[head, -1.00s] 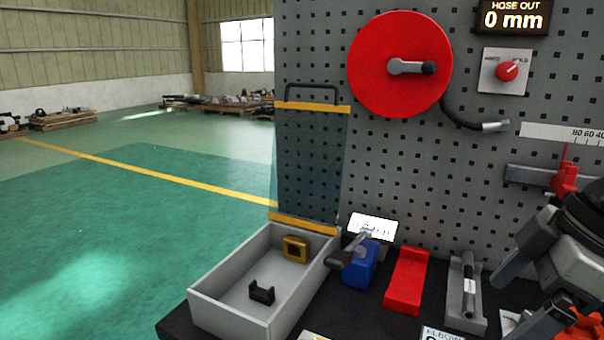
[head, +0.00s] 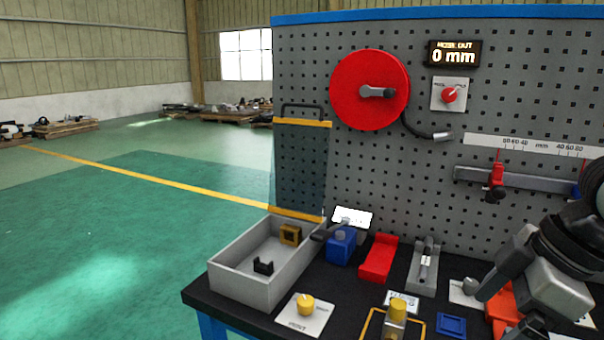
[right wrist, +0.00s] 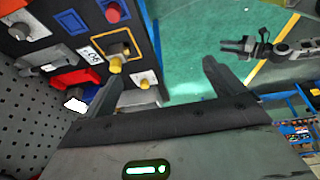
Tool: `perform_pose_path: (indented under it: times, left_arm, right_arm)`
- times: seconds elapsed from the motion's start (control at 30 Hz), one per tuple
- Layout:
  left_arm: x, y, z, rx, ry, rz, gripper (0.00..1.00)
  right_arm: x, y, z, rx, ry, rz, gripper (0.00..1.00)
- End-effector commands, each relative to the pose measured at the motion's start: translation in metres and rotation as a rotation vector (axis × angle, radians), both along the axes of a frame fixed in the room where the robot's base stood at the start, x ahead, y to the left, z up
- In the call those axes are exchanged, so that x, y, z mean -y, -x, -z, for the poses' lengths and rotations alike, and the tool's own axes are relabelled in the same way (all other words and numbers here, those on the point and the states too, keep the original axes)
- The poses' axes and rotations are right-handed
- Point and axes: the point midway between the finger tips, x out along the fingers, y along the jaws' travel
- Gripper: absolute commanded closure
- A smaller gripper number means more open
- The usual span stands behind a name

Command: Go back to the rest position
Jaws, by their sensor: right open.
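My right gripper (right wrist: 162,72) is open in the right wrist view, with two dark fingers spread apart and nothing between them. What looks like my left gripper (right wrist: 240,45) shows small and dark at the upper right of the right wrist view, over the floor.
The bench carries a grey tray (head: 225,283) with a yellow block (head: 290,234) and black clip (head: 263,267), a blue block (head: 341,248), a red block (head: 379,258) and a yellow knob (head: 305,304). A pegboard (head: 420,200) with a red reel (head: 350,90) stands behind.

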Motion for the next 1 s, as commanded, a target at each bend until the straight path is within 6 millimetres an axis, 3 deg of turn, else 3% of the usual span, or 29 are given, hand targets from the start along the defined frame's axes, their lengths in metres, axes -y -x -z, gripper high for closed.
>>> perform_pose_path:
  times: [0.27, 0.47, 0.6, 0.7, 1.0]
  left_arm:
    - [-0.001, -0.016, -0.011, 0.04, 0.001, -0.002, 0.64]
    - [-0.001, -0.012, -0.009, 0.032, 0.001, -0.002, 0.64]
    - [-0.001, -0.01, -0.007, 0.026, 0.001, -0.002, 0.64]
    - [-0.001, -0.008, -0.006, 0.02, -0.001, -0.002, 0.64]
    - [-0.001, -0.004, -0.002, 0.009, -0.001, -0.002, 0.64]
  right_arm:
    - [-0.031, -0.009, 0.066, 0.01, -0.015, 0.031, 0.06]
    - [-0.06, -0.003, 0.124, 0.022, -0.056, 0.115, 0.06]
    - [-0.082, 0.017, 0.174, 0.021, -0.093, 0.271, 0.06]
    - [-0.085, 0.036, 0.201, 0.014, -0.093, 0.411, 0.06]
    - [-0.068, 0.099, 0.249, -0.043, 0.001, 0.769, 0.06]
